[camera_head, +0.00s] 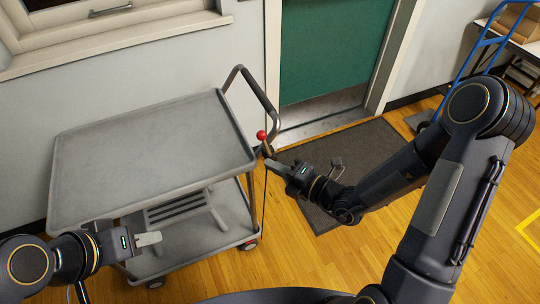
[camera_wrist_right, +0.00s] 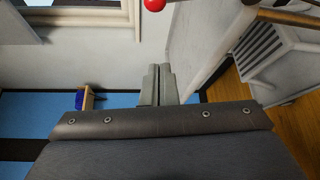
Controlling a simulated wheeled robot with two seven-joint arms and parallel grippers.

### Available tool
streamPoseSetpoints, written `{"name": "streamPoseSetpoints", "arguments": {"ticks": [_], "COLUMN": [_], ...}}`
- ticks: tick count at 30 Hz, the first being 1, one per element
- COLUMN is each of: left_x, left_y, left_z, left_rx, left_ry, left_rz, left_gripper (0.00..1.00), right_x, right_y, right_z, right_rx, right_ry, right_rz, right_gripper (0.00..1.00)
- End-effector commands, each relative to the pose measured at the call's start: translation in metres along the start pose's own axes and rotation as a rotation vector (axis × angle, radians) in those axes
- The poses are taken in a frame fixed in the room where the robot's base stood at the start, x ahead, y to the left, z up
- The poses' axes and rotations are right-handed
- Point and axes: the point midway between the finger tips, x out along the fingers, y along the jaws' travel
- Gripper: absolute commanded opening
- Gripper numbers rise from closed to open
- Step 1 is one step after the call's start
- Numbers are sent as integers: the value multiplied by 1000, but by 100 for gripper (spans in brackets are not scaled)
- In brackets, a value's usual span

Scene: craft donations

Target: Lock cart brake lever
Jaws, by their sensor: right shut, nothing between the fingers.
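The grey cart (camera_head: 150,145) stands against the wall, with a dark push handle (camera_head: 258,92) at its right end. A red ball knob (camera_head: 262,135), apparently the brake lever's end, is beside the handle. My right gripper (camera_head: 268,164) is shut and empty, just below the knob; whether it touches the lever is unclear. In the right wrist view, the closed fingers (camera_wrist_right: 158,84) point away and the knob (camera_wrist_right: 154,5) shows at the top edge, beyond the tips. My left gripper (camera_head: 150,239) is by the cart's near side, its jaw gap not visible.
A slatted grey item (camera_head: 178,208) is on the cart's lower shelf. A dark mat (camera_head: 345,165) lies before the green door (camera_head: 330,50). A blue hand truck (camera_head: 485,45) stands at the upper right. Wooden floor is open in front.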

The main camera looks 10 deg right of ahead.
Motion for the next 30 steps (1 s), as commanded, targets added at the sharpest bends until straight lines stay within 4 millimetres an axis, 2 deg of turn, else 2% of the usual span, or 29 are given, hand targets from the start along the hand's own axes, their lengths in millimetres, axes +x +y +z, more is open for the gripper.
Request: {"name": "streamPoseSetpoints", "arguments": {"ticks": [13, 15, 19, 30], "left_x": [-11, -16, -19, -20], "left_y": [5, 7, 9, 9], "left_z": [-6, -8, -10, -10], "left_rx": [0, 0, 0, 0], "left_ry": [0, 0, 0, 0], "left_rz": [0, 0, 0, 0], "left_gripper": [36, 36, 36, 36], "right_x": [92, 83, 78, 74], "right_y": [2, 3, 3, 1], "right_z": [-2, 15, 29, 38], "right_rx": [-2, -4, -3, -2], "right_ry": [5, -4, -2, 1], "right_rz": [3, 0, 1, 1], "right_gripper": [0, 0, 0, 0]}}
